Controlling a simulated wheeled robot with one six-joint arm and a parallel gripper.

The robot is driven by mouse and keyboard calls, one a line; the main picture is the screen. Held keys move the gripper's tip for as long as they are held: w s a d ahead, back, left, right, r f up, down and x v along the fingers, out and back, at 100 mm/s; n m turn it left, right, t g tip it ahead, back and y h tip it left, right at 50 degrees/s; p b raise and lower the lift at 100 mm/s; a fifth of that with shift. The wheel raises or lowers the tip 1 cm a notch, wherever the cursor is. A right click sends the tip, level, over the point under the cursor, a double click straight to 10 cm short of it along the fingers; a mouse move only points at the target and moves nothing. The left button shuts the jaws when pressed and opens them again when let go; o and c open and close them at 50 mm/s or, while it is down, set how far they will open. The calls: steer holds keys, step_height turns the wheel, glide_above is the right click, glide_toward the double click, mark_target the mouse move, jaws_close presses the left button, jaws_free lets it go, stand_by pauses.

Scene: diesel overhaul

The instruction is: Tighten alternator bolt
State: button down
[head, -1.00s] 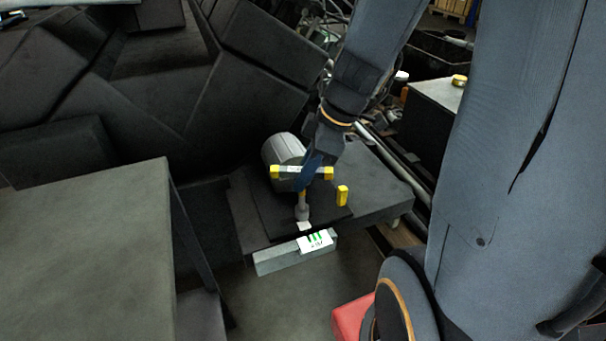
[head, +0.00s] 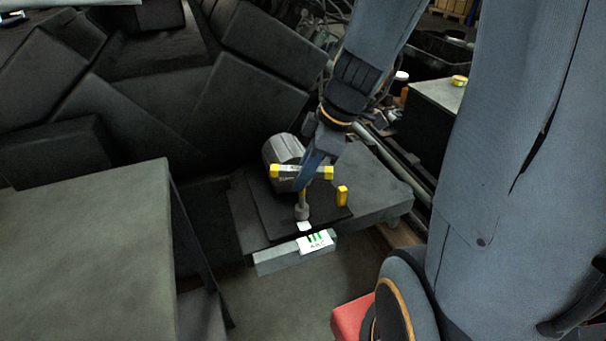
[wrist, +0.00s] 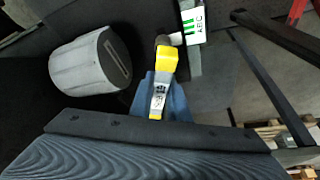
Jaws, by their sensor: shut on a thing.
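A T-handled tool with a yellow-ended grey bar (head: 287,172) stands upright, its shaft running down to a grey socket-like end (head: 302,212) over the dark plate. My gripper (head: 307,175) has blue fingers and is shut on this tool at the bar. In the wrist view the tool (wrist: 164,72) points away between the blue fingers (wrist: 160,100). A ribbed grey cylinder (head: 280,147), apparently the alternator, lies just behind the tool; it shows at the left in the wrist view (wrist: 85,65). The bolt itself cannot be made out; the tool's end hides that spot.
A light grey bar (head: 278,261) with a white, green-marked label (head: 316,242) lies along the plate's front. A small yellow block (head: 342,195) stands right of the tool. A dark box-like surface (head: 85,260) fills the left front. Large dark blocks (head: 245,95) rise behind.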

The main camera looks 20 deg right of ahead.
mark_target(300, 168)
steer(key=shift+r+p, duration=0.9)
steer(key=shift+r, duration=0.7)
step_height(300, 168, up, 6)
steer(key=p, duration=0.4)
steer(key=shift+r, duration=0.1)
steer(key=s+b, duration=0.1)
steer(key=s, duration=0.6)
